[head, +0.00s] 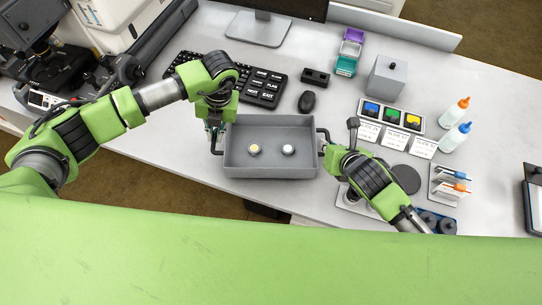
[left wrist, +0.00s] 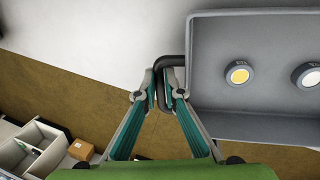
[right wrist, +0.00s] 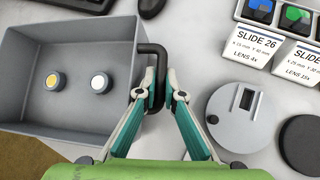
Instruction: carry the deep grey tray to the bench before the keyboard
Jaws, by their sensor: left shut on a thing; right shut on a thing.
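The deep grey tray (head: 270,166) is at the front of the bench, before the keyboard (head: 262,88). Two small round pieces lie in it, one with a yellow top (head: 254,150) and one with a white top (head: 288,150). My left gripper (head: 214,130) is shut on the tray's left handle, which shows in the left wrist view (left wrist: 172,62). My right gripper (head: 326,148) is shut on the right handle, seen in the right wrist view (right wrist: 152,48). The tray looks level; whether its base touches the bench I cannot tell.
A black mouse (head: 307,101) lies just behind the tray. Slide holders with labels (head: 390,115), dropper bottles (head: 455,137) and a dark disc (head: 405,179) stand to the right. A monitor stand (head: 258,28) is at the back. The bench's front edge runs close below the tray.

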